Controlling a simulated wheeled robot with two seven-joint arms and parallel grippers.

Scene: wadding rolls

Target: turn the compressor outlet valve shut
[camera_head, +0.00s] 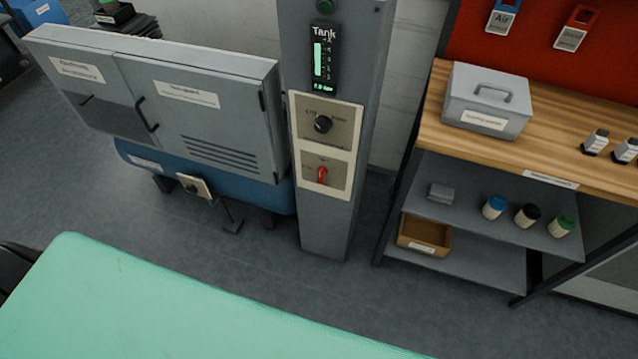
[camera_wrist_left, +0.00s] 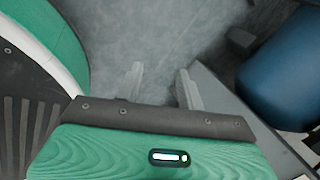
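A grey column (camera_head: 330,230) carries two cream panels. The lower panel has a red handle (camera_head: 322,174), roughly upright; the upper has a round black knob (camera_head: 322,124). A blue compressor tank (camera_head: 225,183) lies under a grey cabinet (camera_head: 200,100) to the left. A small cream plate (camera_head: 193,187) with a dark fitting sits on the tank's front. The labels are too small to read, so I cannot tell which control is the outlet valve. My left gripper (camera_wrist_left: 159,70) shows in the left wrist view, its fingers apart and empty above the floor. My right gripper is not in view.
A lit tank gauge (camera_head: 323,60) sits above the panels. On the right, a wooden-topped shelf unit (camera_head: 545,105) holds a grey box (camera_head: 487,100), several small jars and a brown bin (camera_head: 424,236). The grey floor (camera_head: 210,235) before the column is clear.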

